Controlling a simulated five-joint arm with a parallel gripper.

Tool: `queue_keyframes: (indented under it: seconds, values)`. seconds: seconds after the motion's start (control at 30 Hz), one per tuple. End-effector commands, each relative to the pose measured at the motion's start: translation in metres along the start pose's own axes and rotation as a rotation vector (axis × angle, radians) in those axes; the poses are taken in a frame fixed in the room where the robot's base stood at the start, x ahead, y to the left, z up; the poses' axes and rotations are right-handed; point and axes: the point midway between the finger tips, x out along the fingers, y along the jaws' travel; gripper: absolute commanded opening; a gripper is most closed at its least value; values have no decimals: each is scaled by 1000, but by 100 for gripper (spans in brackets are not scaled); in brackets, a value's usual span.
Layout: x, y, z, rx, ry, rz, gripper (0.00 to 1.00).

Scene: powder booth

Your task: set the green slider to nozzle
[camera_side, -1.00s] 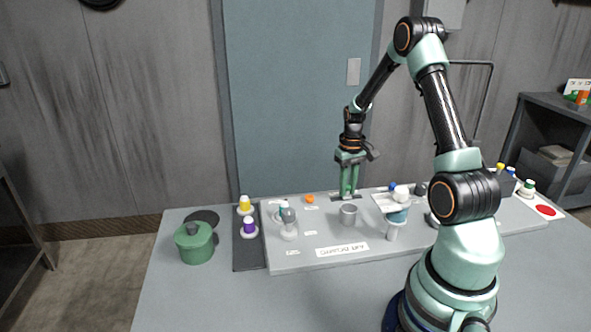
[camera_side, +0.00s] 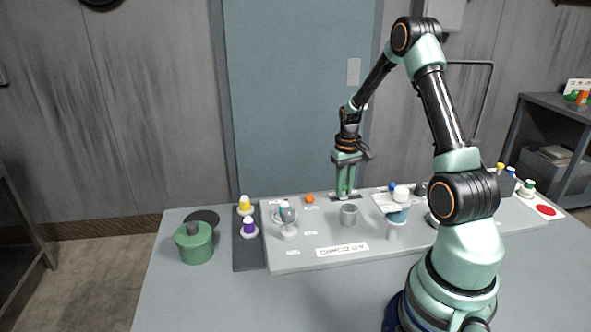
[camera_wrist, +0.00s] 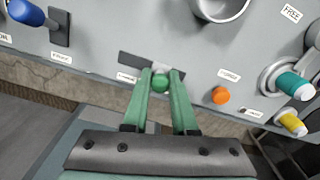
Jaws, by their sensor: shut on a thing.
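The green slider (camera_wrist: 160,83) is a small round green knob on a dark slot (camera_wrist: 134,60) in the grey panel (camera_wrist: 190,62). In the wrist view it sits toward the right part of the slot. My gripper (camera_wrist: 161,75) is shut on it, one green finger on each side. In the side view my gripper (camera_side: 345,195) points straight down at the slot at the panel's back edge, and the knob is hidden by the fingers. A white label (camera_wrist: 128,77) beside the slot is partly covered by a finger, and I cannot read it.
An orange button (camera_wrist: 220,95) is right of the slot in the wrist view, with teal (camera_wrist: 295,85) and yellow (camera_wrist: 292,124) knobs beyond. A blue-handled lever (camera_wrist: 27,13) is at the left. A green pot (camera_side: 194,243) is far left.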

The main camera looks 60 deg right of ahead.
Motion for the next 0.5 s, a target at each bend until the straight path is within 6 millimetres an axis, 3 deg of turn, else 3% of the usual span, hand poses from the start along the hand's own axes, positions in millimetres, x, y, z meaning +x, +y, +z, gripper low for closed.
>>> queue_keyframes:
  seconds: [0.13, 0.4, 0.43, 0.5]
  values:
    - [-1, -22, -6, -4, 0, 0, 0]
    - [-1, -25, -7, -5, 1, 0, 0]
    - [-1, -25, -7, -6, 1, 0, 37]
    - [-1, -25, -7, -6, 2, 0, 56]
